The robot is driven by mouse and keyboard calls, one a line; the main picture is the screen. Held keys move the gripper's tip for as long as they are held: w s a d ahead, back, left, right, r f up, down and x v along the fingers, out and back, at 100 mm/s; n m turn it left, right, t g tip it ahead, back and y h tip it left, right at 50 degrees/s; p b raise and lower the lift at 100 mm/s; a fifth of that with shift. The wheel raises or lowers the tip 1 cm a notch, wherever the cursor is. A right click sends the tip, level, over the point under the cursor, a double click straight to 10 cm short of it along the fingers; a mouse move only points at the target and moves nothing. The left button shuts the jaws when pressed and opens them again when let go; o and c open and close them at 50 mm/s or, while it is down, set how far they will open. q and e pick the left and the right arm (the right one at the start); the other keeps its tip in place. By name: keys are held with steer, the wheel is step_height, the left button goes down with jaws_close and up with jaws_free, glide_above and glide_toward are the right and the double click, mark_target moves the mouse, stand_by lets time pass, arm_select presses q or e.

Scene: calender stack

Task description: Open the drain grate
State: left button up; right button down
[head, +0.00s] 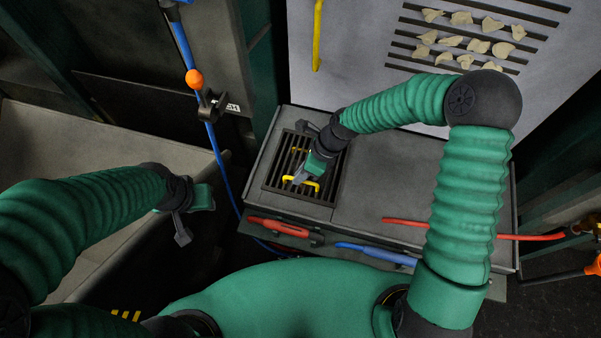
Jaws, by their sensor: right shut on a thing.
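The drain grate (329,188) is a dark slatted square set in the left part of a grey box top. It lies flat in its frame as far as I can tell. A yellow handle (316,183) stands on it. My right gripper (303,178) reaches down over the grate and is shut on the yellow handle; the fingers partly hide it. My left gripper (186,220) hangs at the left, beside the box and apart from the grate; its finger gap is not clear.
A blue hose (218,150) with an orange ball (194,78) hangs at left. Pale chips (463,18) lie on a slotted panel behind. A grey bin (70,140) stands left.

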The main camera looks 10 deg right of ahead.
steer(key=shift+w+a+r, duration=0.1)
steer(key=shift+w+r, duration=0.05)
steer(key=shift+w, duration=0.05)
steer(key=shift+w+r+p, duration=0.15)
steer(key=shift+r+p, duration=0.35)
steer(key=shift+p, duration=0.2)
steer(key=w+d+r+g+y+p, duration=0.1)
steer(key=w+d+r+g+p, duration=0.2)
steer(key=w+r+p, duration=0.3)
steer(key=shift+w+r+m+g+y+p, duration=0.15)
steer(key=shift+r+m+g+y+p, duration=0.35)
steer(key=shift+r, duration=0.7)
